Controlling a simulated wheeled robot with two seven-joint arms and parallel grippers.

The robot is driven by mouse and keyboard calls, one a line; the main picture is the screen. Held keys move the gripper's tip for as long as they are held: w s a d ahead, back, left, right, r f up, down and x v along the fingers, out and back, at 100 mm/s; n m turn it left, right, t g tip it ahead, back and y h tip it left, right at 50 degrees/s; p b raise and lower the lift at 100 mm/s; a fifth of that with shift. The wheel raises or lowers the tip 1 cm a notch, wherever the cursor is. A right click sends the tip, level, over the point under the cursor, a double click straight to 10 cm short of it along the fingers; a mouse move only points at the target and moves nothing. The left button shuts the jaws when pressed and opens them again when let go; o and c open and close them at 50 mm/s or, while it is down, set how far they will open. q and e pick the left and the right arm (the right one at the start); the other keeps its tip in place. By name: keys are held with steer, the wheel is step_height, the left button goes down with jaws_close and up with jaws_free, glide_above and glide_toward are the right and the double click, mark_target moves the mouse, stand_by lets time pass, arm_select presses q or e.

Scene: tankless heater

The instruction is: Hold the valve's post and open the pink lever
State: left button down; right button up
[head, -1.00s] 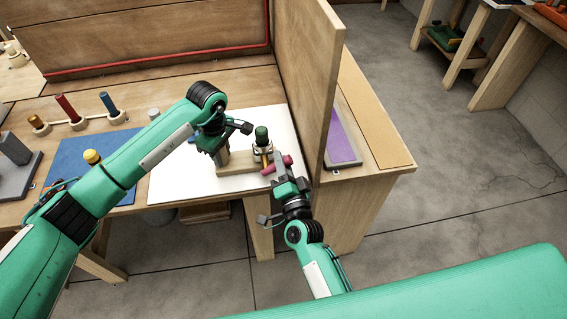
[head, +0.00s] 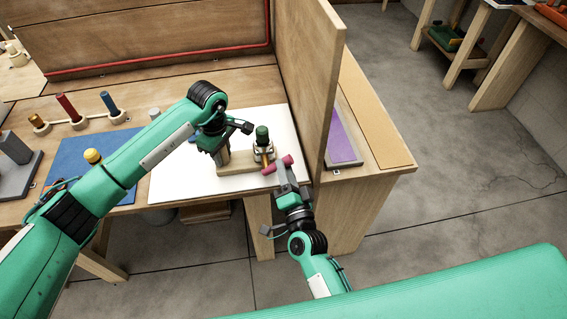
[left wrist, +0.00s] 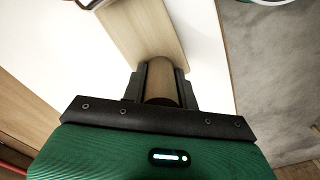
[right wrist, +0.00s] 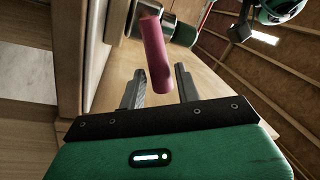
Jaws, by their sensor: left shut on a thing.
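The valve stands on a wooden base (head: 238,161) on a white mat, with a green cap (head: 262,133) on top. The pink lever (head: 270,168) sticks out at its front right. My left gripper (left wrist: 161,82) is shut on the wooden post (left wrist: 161,68) at the left of the base; in the head view the hand hides most of the post. My right gripper (right wrist: 160,85) is open. In the right wrist view the pink lever (right wrist: 155,55) reaches between its spread fingers, with a gap visible on both sides.
An upright wooden panel (head: 312,85) stands close to the right of the valve. A blue mat (head: 75,165) with a yellow-topped piece (head: 92,156) lies to the left. Several coloured pegs stand behind it. The white mat (head: 180,185) has bare room at its front left.

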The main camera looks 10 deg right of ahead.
steer(key=v, duration=0.9)
steer(key=shift+s, duration=0.25)
steer(key=shift+c, duration=0.4)
steer(key=shift+f, duration=0.1)
jaws_close()
steer(key=m+t+y, duration=0.3)
steer(key=m+y, duration=0.3)
steer(key=m, duration=0.8)
glide_toward(302, 185)
step_height(302, 185, up, 3)
steer(key=s, duration=0.1)
steer(key=shift+m, duration=0.3)
steer(key=x, duration=0.9)
steer(key=shift+w+a+f, duration=0.25)
steer(key=shift+a, duration=0.15)
steer(key=shift+w+a+r, duration=0.25)
steer(key=shift+a+r, duration=0.25)
steer(key=shift+r, duration=0.35)
steer(key=shift+w+a+r, duration=0.2)
steer(key=shift+a+r, duration=0.3)
steer(key=shift+r, duration=0.35)
